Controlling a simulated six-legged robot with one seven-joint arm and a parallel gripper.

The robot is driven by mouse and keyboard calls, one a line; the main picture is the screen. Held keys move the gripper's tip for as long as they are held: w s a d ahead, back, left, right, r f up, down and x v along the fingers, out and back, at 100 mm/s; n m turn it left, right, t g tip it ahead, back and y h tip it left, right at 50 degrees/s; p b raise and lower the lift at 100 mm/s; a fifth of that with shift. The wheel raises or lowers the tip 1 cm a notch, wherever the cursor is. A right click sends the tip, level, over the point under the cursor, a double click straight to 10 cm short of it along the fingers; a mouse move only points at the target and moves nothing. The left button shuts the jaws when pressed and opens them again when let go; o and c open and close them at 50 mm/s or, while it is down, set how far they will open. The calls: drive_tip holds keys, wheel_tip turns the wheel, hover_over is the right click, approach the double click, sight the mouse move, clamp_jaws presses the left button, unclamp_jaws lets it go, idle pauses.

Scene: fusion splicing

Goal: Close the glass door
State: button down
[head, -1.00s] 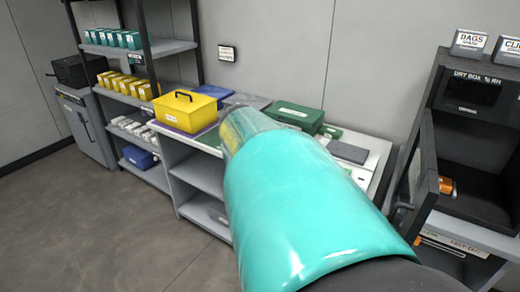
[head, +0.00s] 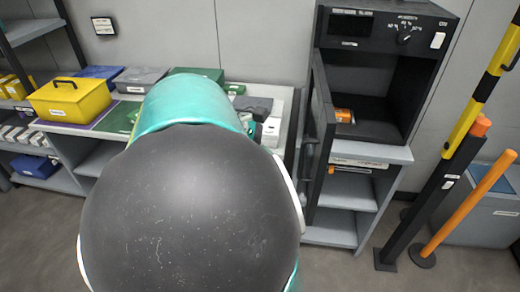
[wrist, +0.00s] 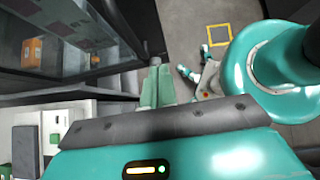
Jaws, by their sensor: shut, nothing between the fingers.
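The glass door (head: 321,140) of the dry box stands swung open in the head view, seen nearly edge-on at the left side of the box opening. Its dark frame and see-through pane (wrist: 90,30) fill the upper left of the wrist view. My gripper (wrist: 157,68) shows in the wrist view with its two green fingers together and nothing between them. The fingertips are close to the door's dark frame edge; I cannot tell if they touch it. In the head view my arm hides the gripper.
The dry box (head: 395,35) has an open dark interior with an orange item (head: 343,115) inside. A bench with a yellow case (head: 70,100) and other boxes is at left. Yellow-black and orange posts (head: 468,200) stand at right. Grey floor is open in front.

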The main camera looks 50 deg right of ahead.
sight(314, 183)
drive_tip(key=s+d+f, duration=0.1)
drive_tip(key=s, duration=0.1)
drive_tip(key=s+d+f, duration=0.1)
drive_tip(key=s, duration=0.1)
drive_tip(key=s+d+f, duration=0.1)
drive_tip(key=shift+s+d+f, duration=0.15)
drive_tip(key=shift+s+f, duration=0.15)
drive_tip(key=shift+s, duration=0.1)
drive_tip(key=shift+s+d, duration=0.25)
drive_tip(key=shift+s, duration=0.1)
drive_tip(key=shift+s+d, duration=0.1)
